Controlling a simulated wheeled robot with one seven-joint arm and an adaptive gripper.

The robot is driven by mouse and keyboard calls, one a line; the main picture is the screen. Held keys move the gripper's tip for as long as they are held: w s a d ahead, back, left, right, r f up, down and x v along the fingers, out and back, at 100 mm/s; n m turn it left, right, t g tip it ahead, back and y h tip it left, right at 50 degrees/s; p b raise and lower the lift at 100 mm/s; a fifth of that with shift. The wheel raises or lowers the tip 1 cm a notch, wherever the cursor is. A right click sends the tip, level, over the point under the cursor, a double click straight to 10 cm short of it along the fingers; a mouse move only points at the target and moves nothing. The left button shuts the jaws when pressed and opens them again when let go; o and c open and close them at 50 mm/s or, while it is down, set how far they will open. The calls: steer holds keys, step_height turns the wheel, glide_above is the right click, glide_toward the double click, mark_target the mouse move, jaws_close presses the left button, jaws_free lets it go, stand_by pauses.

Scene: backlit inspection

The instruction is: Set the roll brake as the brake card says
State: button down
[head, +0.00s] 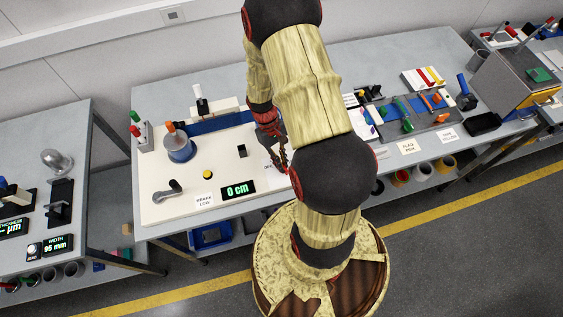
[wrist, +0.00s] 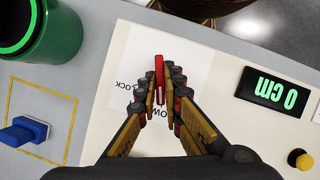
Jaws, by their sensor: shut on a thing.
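My gripper (head: 279,154) is low over the right part of the cream panel (head: 160,205). In the wrist view my gripper (wrist: 163,98) is shut on a slim red lever (wrist: 159,75), which stands out between the fingertips. A white label sheet (wrist: 190,72) lies under it, its upside-down print partly hidden; the ends of two words show, like "OW" and "OCK". In the head view the lever is hidden by my gripper. The brake card (head: 204,201) lies at the panel's front; it reads "BRAKE" with a small second word, perhaps "LOW".
A display (head: 238,189) reads 0 cm; it also shows in the wrist view (wrist: 272,90). A green cylinder (wrist: 50,40) stands beside the panel.

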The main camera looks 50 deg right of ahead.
steer(key=c, duration=1.9)
jaws_free()
steer(key=v, duration=1.2)
steer(key=shift+w, duration=0.1)
